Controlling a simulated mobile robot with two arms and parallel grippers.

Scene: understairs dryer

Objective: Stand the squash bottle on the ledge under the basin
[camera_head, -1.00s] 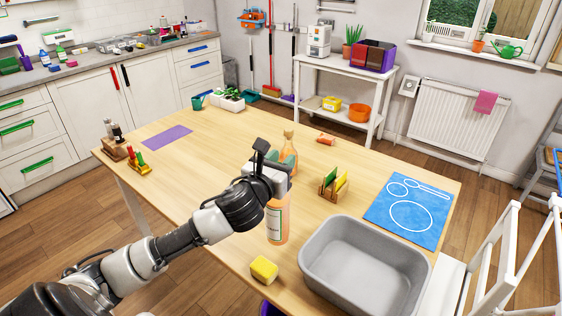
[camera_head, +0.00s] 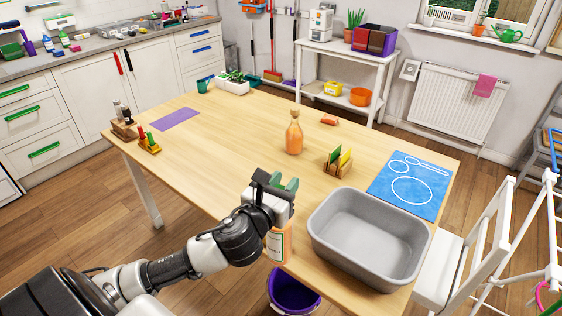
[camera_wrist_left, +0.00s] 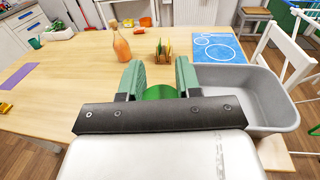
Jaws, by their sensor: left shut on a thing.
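The squash bottle (camera_head: 279,245) is orange with a pale label. My left gripper (camera_head: 277,183) is shut on its top end and holds it roughly upright near the table's front edge. In the left wrist view its green cap (camera_wrist_left: 160,92) sits between the two green fingers (camera_wrist_left: 159,80). My gripper and wrist hide its upper part in the head view; I cannot tell whether its base touches anything. A grey basin (camera_head: 318,226) stands on the table just right of the bottle. I cannot make out a ledge under it. My right gripper is not in view.
Another orange bottle (camera_head: 294,138) stands further back on the table, by a wooden holder (camera_head: 338,168) with coloured cards. A blue mat (camera_head: 428,205) lies at the right. A purple bucket (camera_head: 293,290) is below the front edge. A white chair (camera_head: 480,240) stands at right.

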